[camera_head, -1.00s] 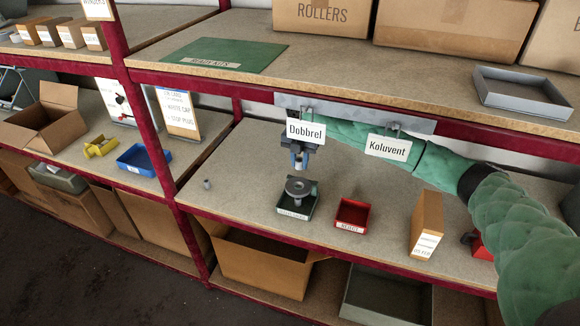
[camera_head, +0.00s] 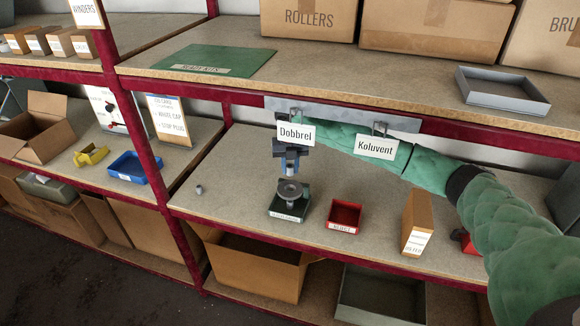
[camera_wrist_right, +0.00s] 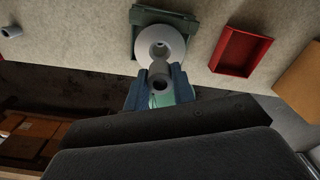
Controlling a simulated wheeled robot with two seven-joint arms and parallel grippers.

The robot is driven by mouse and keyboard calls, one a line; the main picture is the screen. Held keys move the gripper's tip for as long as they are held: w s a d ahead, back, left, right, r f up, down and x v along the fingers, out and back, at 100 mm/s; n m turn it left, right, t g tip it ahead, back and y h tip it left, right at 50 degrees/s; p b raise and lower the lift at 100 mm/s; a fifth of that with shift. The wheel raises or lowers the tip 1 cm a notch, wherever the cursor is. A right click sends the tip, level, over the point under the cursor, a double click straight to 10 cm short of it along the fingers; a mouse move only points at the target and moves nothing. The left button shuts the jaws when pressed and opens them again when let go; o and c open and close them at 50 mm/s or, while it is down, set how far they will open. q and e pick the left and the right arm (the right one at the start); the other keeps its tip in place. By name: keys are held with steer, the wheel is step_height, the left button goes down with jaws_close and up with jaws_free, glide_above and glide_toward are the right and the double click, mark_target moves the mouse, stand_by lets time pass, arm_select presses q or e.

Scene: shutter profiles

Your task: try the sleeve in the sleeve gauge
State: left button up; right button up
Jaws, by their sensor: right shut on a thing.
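The sleeve gauge (camera_head: 290,193) is a grey disc with a centre hole on a small green base, standing on the middle shelf. It also shows in the right wrist view (camera_wrist_right: 173,38). My right gripper (camera_head: 291,168) points down just above the disc. Its blue fingers are shut on a small grey sleeve (camera_wrist_right: 160,72), which shows in the wrist view overlapping the near side of the disc. I cannot tell whether the sleeve touches the gauge. My left gripper is not in view.
Another small grey cylinder (camera_head: 198,190) stands to the left on the shelf. A red reject tray (camera_head: 345,215) is right of the gauge, then a brown carton (camera_head: 416,222). Hanging Dobbrel (camera_head: 296,134) and Koluvent (camera_head: 376,147) signs are close to my arm.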

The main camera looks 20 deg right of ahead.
mark_target(290, 174)
steer(key=shift+s+a+r, duration=0.1)
steer(key=shift+r, duration=0.1)
steer(key=shift+p, duration=0.4)
steer(key=shift+f, duration=0.6)
steer(key=shift+f+b, duration=0.3)
steer(key=shift+f, duration=0.85)
steer(key=shift+f+b, duration=0.3)
steer(key=shift+f, duration=1.45)
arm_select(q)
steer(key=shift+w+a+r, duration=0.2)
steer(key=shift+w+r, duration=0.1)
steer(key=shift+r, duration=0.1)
